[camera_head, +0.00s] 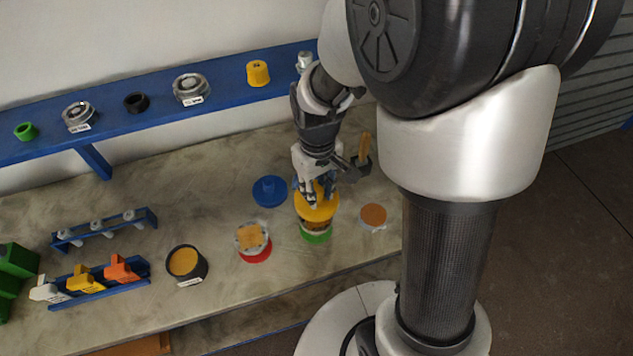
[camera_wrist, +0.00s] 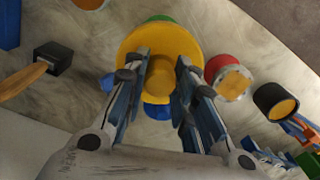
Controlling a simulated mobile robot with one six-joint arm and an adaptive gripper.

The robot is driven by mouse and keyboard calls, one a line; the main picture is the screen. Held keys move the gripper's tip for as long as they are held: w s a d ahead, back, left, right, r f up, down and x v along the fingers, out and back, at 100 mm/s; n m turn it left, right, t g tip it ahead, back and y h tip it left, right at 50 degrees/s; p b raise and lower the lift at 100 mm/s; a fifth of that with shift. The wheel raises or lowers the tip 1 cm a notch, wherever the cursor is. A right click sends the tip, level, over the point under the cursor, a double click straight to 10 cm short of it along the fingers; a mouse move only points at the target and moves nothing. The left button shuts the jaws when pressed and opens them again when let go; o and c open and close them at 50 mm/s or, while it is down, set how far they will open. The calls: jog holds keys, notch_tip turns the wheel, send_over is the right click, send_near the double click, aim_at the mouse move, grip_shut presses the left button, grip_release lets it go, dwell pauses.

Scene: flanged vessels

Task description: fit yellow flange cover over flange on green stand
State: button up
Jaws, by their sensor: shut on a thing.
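The yellow flange cover (camera_head: 317,210) is a round disc with a central knob. My gripper (camera_head: 318,192) is shut on the knob from above. The green stand (camera_head: 316,237) shows below the cover at the front of the bench. In the wrist view the cover (camera_wrist: 135,52) lies between my fingers (camera_wrist: 162,72), and a bit of the green stand (camera_wrist: 160,19) shows past its far edge. The cover hides the flange, so I cannot tell whether it is seated on it or just above it.
A blue cover (camera_head: 270,191) lies to the left behind. A flanged vessel on a red base (camera_head: 253,242) stands close on the left, and an orange-topped disc (camera_head: 373,216) on the right. A black holder (camera_head: 361,165) with a wooden handle is behind right.

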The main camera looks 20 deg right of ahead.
aim_at(316, 210)
jog(key=shift+a, duration=0.15)
jog(key=shift+f, duration=0.1)
jog(key=shift+f+b, duration=1.65)
jog(key=shift+f, duration=0.55)
jog(key=shift+f+b, duration=1.65)
jog(key=shift+f, duration=0.55)
jog(key=o, duration=1.1)
jog(key=shift+o, duration=0.2)
